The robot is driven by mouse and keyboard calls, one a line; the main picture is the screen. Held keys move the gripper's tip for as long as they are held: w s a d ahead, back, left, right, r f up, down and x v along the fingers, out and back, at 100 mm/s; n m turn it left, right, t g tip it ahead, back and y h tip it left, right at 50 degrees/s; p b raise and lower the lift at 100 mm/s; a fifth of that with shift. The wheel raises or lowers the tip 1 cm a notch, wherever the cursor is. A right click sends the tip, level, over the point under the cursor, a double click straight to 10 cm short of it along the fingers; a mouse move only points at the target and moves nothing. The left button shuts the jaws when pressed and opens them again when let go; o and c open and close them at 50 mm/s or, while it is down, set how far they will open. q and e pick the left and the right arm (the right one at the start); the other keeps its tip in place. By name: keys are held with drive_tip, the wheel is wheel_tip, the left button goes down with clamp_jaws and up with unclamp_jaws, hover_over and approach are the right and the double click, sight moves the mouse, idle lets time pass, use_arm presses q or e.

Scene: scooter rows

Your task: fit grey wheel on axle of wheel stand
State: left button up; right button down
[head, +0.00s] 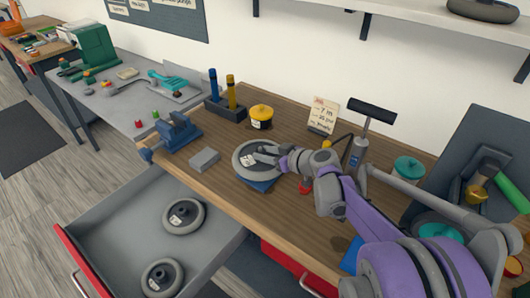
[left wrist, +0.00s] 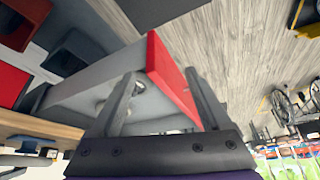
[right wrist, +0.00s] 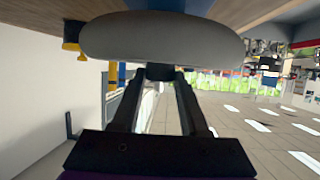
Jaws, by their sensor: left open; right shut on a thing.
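A grey wheel (head: 244,168) lies flat over the blue wheel stand (head: 262,185) on the wooden bench. My right gripper (head: 268,153) reaches it from the right. In the right wrist view, my right gripper (right wrist: 162,73) is shut on the dark hub of the grey wheel (right wrist: 160,40), seen edge-on. A part of the blue stand (right wrist: 150,5) shows behind the wheel there. The axle is hidden, so I cannot tell whether the wheel is around it. My left gripper (left wrist: 160,78) is open and empty near the open drawer; it is outside the head view.
The open drawer (head: 115,225) holds two more grey wheels (head: 184,216) (head: 163,277). On the bench (head: 225,190) stand a grey block (head: 204,159), a blue vise (head: 178,133), a yellow-lidded tub (head: 261,115), a card (head: 323,114) and a pump (head: 358,150).

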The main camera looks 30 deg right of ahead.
drive_tip(key=shift+f, duration=0.4)
drive_tip(key=shift+c, duration=1.8)
unclamp_jaws()
drive_tip(key=v, duration=1.1)
drive_tip(key=shift+w+a, duration=0.1)
